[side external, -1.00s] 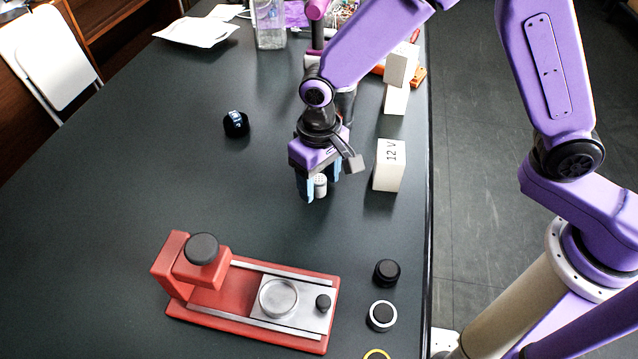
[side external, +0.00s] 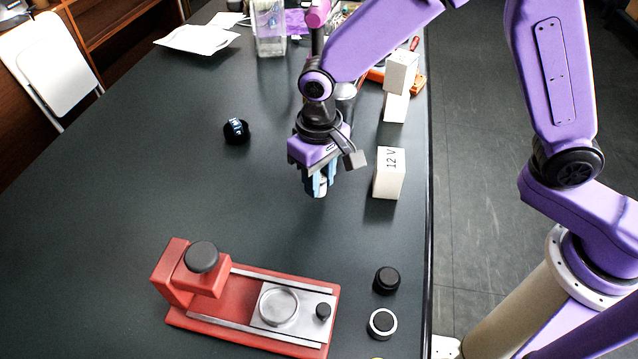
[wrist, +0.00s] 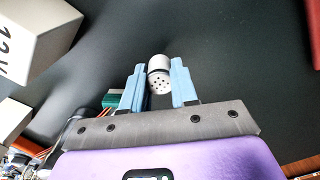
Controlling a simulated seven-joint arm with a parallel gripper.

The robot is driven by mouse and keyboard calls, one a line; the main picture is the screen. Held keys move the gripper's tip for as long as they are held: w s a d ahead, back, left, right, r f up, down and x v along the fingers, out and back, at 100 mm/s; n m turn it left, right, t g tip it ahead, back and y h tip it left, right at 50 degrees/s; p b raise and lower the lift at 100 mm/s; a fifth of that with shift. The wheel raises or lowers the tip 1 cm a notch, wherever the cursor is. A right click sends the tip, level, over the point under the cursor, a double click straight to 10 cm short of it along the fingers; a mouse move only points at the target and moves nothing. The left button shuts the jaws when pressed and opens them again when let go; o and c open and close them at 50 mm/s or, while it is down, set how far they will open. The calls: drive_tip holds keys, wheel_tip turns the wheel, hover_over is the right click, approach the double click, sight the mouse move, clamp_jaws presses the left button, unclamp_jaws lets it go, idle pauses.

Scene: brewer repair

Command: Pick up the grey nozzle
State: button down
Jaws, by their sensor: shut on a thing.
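The grey nozzle (wrist: 158,74) is a small light-grey cylinder with a dark band and a perforated end face, seen between the blue fingers in the wrist view. In the side external view only a small part of the nozzle (side external: 321,191) shows below the fingers. My gripper (side external: 320,186) points down over the dark table, left of the white 12 V box. Its fingers (wrist: 160,82) are shut on the nozzle from both sides. I cannot tell whether the nozzle still touches the table.
The white 12 V box (side external: 388,178) stands close to the right of my gripper. A red brewer base (side external: 217,292) is at the front, with a black knob (side external: 386,280) and a white-rimmed black cap (side external: 382,323) beside it. A black round object (side external: 236,131) sits left.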

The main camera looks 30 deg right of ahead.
drive_tip(key=s+d+r, duration=0.8)
drive_tip(key=s+r, duration=0.2)
drive_tip(key=s, duration=0.1)
drive_tip(key=shift+s+d+r, duration=0.15)
drive_tip(key=shift+r, duration=0.15)
